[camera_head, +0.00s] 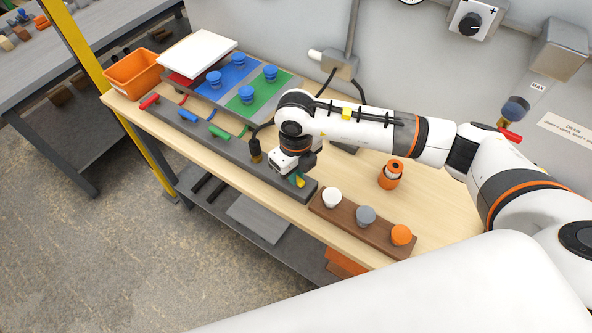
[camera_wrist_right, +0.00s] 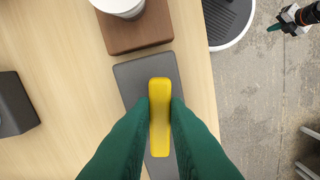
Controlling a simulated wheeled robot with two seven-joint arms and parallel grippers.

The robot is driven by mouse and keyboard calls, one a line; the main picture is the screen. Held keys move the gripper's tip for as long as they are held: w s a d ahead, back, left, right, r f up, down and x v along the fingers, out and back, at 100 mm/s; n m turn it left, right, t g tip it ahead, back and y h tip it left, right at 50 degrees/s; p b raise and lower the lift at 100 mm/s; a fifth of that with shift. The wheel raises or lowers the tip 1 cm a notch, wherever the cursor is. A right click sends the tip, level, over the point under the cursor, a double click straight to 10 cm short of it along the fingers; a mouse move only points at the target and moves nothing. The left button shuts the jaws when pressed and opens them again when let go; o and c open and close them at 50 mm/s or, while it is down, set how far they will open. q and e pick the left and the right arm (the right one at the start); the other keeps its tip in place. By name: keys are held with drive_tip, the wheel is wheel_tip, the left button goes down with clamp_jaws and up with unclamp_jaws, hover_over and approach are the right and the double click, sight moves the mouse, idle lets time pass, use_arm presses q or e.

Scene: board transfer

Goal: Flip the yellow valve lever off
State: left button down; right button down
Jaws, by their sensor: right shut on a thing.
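The yellow valve lever (camera_wrist_right: 159,118) is at the near right end of a long dark grey bar (camera_head: 225,150). In the right wrist view it runs roughly along the bar. Its yellow end shows in the head view (camera_head: 300,182), the rest hidden by my gripper. My right gripper (camera_wrist_right: 160,106) has its green fingers on both sides of the lever, shut on it; in the head view it reaches down over the bar's end (camera_head: 296,178). What looks like my left gripper (camera_wrist_right: 278,24) shows small at the right wrist view's top right, away from the lever; its opening is unclear.
Red (camera_head: 149,101), blue (camera_head: 187,116) and green (camera_head: 219,132) levers sit further along the bar. A brown block (camera_head: 352,224) with white, grey and orange knobs stands close to its near end. An orange-and-black object (camera_head: 391,174) stands behind; wood around it is clear.

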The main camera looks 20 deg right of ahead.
drive_tip(key=shift+w+d+f+n+b, duration=0.15)
drive_tip(key=shift+n+b, duration=0.4)
drive_tip(key=shift+b, duration=0.35)
drive_tip(key=shift+w+d+f+n+b, duration=0.15)
drive_tip(key=shift+n+b, duration=0.4)
drive_tip(key=shift+b, duration=0.35)
drive_tip(key=shift+s+r+n, duration=0.1)
drive_tip(key=shift+r+n, duration=0.2)
drive_tip(key=shift+n, duration=0.1)
drive_tip(key=c, duration=1.4)
unclamp_jaws()
drive_tip(key=shift+r, duration=0.15)
wheel_tip(320, 180, up, 12)
drive_tip(key=b, duration=0.3)
